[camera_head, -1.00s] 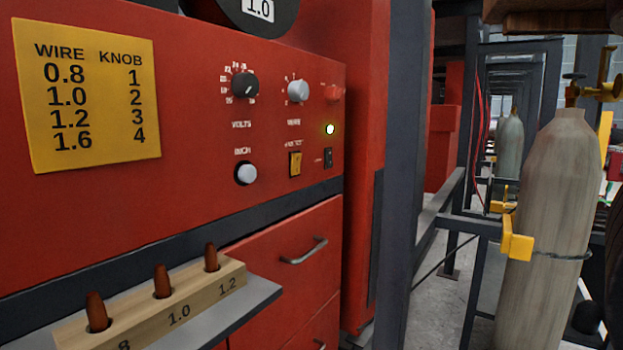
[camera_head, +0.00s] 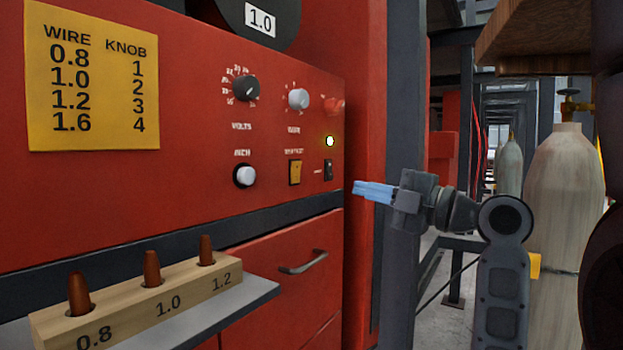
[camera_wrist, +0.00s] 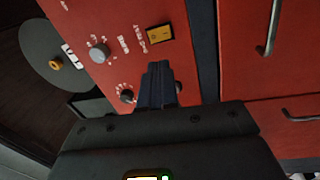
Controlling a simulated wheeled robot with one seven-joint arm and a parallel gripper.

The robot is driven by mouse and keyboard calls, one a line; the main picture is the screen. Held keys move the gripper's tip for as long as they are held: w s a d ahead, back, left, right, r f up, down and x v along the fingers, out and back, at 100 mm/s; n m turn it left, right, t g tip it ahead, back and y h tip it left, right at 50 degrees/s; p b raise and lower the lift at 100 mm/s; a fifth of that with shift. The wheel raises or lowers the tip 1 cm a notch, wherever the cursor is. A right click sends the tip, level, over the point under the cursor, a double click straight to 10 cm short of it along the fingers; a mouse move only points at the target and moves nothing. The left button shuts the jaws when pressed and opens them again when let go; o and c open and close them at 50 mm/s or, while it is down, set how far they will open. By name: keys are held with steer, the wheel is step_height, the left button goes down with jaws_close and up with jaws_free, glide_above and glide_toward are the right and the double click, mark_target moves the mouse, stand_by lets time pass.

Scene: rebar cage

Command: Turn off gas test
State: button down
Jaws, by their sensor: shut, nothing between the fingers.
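The red welder panel (camera_head: 200,200) carries a yellow gas test switch (camera_head: 295,172) below the wire knob. The switch also shows in the wrist view (camera_wrist: 160,34), just beyond my fingertips. Its label is small, and I cannot tell which way it is set. My gripper (camera_head: 356,188) is shut and empty, with blue fingers pointing left at the panel, right of the switch in the head view. In the wrist view the fingers (camera_wrist: 158,66) cover part of the panel. They look apart from the switch.
A black power switch (camera_head: 328,170) and lit lamp (camera_head: 330,141) sit right of the yellow switch. A white inch button (camera_head: 245,175) is to its left. A wooden tip block (camera_head: 140,303) stands on a shelf at lower left. A gas cylinder (camera_head: 570,185) stands at right.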

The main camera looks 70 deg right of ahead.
mark_target(298, 168)
steer(key=shift+s+r+n, duration=0.7)
steer(key=shift+s+n, duration=0.1)
steer(key=shift+n, duration=0.1)
steer(key=shift+w, duration=0.1)
steer(key=p+x, duration=0.3)
steer(key=x, duration=1)
steer(key=shift+p, duration=0.35)
steer(key=shift+w, duration=0.45)
steer(key=shift+f, duration=0.1)
